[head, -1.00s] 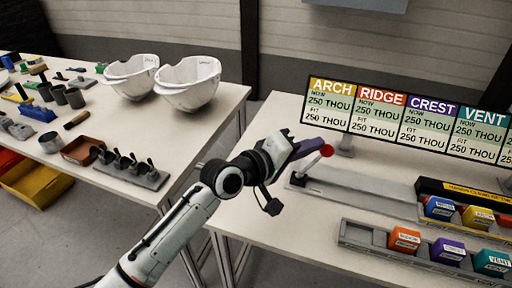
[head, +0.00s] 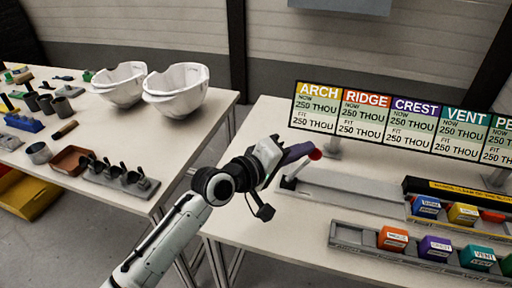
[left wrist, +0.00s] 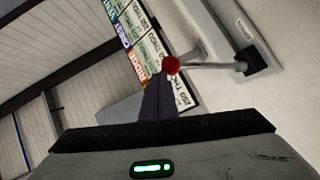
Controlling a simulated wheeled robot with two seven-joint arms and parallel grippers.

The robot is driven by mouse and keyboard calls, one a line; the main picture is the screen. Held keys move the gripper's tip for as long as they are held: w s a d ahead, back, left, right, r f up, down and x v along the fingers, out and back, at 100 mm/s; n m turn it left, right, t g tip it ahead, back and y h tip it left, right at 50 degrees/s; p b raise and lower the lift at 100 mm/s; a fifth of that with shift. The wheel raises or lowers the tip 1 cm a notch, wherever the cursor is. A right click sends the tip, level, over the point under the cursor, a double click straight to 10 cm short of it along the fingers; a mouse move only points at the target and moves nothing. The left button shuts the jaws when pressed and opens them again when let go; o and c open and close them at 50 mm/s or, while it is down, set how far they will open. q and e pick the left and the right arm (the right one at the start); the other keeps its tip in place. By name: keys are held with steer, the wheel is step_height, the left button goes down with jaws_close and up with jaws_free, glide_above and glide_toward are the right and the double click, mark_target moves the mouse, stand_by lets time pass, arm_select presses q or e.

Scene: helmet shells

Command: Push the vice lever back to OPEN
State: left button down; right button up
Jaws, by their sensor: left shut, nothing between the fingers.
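The vice lever is a pale rod (head: 297,172) with a red ball knob (head: 315,154), rising tilted from the left end of a long grey vice bed (head: 350,190) on the right table. My left gripper (head: 304,149) is shut and empty, with its dark fingers right beside the knob on its left. In the left wrist view the dark fingers (left wrist: 158,100) point at the red knob (left wrist: 172,65), just past their tips, and the rod (left wrist: 210,66) runs right to its pivot. I cannot tell whether they touch. My right gripper is out of view.
A sign board (head: 390,120) stands behind the vice. A grey rack (head: 345,235) with coloured blocks lies in front of it, and more blocks (head: 462,213) sit at the right. White helmet shells (head: 175,92) and tools fill the left table. A gap separates the tables.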

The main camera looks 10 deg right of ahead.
arm_select(q)
steer(key=s+a+r, duration=0.2)
steer(key=a, duration=0.3)
steer(key=s+a+r+p, duration=0.1)
steer(key=s+a+r, duration=0.1)
steer(key=a, duration=0.3)
steer(key=shift+s+a+r, duration=0.25)
steer(key=shift+s+r, duration=0.05)
steer(key=shift+r, duration=0.5)
steer(key=s+a+f+m+g+y, duration=0.2)
steer(key=s+a+f+m+y, duration=0.2)
steer(key=s+a+f+y, duration=1)
steer(key=s+a+f+m+g, duration=0.1)
steer(key=s+a+f, duration=0.45)
steer(key=a, duration=0.25)
steer(key=s+a+f+g, duration=0.2)
steer(key=s+a+f, duration=0.3)
steer(key=s+a, duration=0.25)
steer(key=w+d+f+t+h, duration=0.1)
steer(key=w+d+f+t, duration=0.1)
steer(key=f, duration=0.4)
steer(key=w+d+f+t+h, duration=0.1)
steer(key=w+d+f+t, duration=0.1)
steer(key=f, duration=0.3)
steer(key=shift+d+f+t+h, duration=0.4)
steer(key=shift+d+t, duration=0.1)
steer(key=shift+t, duration=0.2)
